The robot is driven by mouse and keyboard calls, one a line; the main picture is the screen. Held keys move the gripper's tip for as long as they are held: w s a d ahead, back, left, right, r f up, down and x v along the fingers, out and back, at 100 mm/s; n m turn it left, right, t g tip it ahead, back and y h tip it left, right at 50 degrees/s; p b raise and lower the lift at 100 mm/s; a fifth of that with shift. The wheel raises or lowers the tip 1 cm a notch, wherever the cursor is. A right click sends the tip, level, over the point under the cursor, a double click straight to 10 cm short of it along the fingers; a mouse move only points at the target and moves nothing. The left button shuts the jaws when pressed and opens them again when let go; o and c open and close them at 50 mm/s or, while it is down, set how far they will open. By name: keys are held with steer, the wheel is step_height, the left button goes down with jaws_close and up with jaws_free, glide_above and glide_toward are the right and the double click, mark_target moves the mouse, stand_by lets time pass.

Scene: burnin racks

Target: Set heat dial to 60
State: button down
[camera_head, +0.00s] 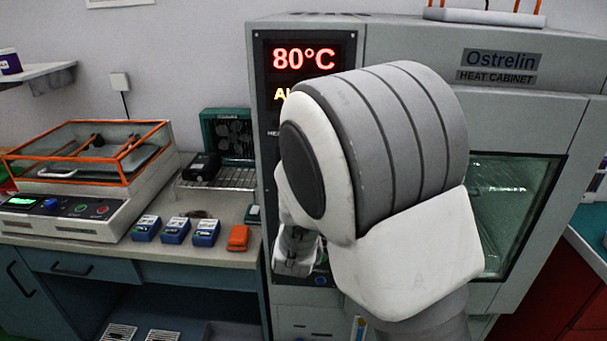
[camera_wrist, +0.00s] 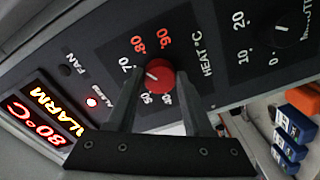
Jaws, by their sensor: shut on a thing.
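The red heat dial (camera_wrist: 160,82) sits on the dark panel in the wrist view, marked HEAT °C. My gripper (camera_wrist: 161,76) is shut on it, one finger on each side. The dial's short white mark points to the left, toward the stretch between 70 and 50; the 60 label is hidden behind a finger, and I cannot tell the exact setting. The red readout (camera_head: 303,57) shows 80°C, with a yellow ALARM line below it, partly hidden by my arm in the head view. The dial is hidden there too.
The heat cabinet (camera_head: 510,115) has a glass door on the right. Blue devices (camera_head: 176,230) and an orange one (camera_head: 238,238) lie on the bench at left.

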steer(key=n+p, duration=0.7)
steer(key=n, duration=0.4)
steer(key=shift+r+n, duration=0.1)
steer(key=shift+n, duration=0.2)
steer(key=shift+p, duration=0.35)
steer(key=shift+c, duration=1.6)
jaws_free()
steer(key=s+p, duration=0.8)
steer(key=s, duration=0.9)
steer(key=shift+s+a, duration=0.25)
steer(key=shift+a, duration=0.05)
